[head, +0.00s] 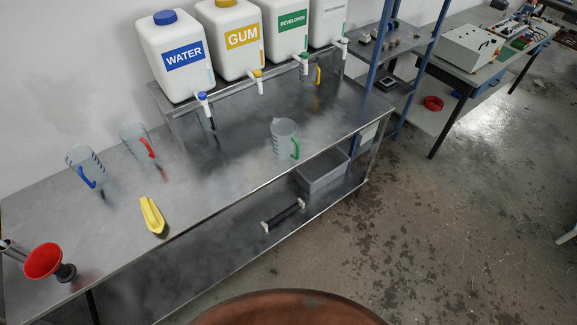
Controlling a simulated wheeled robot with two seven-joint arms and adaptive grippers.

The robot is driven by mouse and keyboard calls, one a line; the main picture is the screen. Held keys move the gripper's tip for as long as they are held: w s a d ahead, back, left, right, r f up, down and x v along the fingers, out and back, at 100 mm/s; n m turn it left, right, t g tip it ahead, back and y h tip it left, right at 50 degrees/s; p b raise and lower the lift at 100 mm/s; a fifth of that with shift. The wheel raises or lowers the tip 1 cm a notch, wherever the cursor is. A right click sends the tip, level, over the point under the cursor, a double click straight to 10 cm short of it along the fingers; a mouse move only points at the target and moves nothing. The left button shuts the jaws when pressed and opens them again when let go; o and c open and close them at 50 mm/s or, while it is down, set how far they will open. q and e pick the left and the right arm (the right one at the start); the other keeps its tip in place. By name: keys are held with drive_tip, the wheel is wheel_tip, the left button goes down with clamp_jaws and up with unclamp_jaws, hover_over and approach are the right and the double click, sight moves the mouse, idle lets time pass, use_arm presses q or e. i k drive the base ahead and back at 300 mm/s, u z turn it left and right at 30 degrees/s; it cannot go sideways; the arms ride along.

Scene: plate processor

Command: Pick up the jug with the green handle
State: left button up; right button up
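The jug with the green handle (284,139) stands upright on the steel table (218,165), near its front edge and right of the middle. It is clear, and its green handle (296,149) is on the right side, towards the front. Nothing is touching it. Neither of my grippers shows in the head view.
A blue-handled jug (86,167), a red-handled jug (138,146) and a yellow-handled jug (312,75) stand on the table. A yellow object (152,216) and a red funnel (43,261) are at left. White canisters with taps, including WATER (176,56), line the back. The table around the green-handled jug is clear.

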sight(283, 131)
drive_tip(key=z, duration=0.1)
drive_tip(key=k, duration=0.5)
drive_tip(key=u, duration=1)
drive_tip(key=i, duration=1.2)
drive_tip(key=z, duration=0.55)
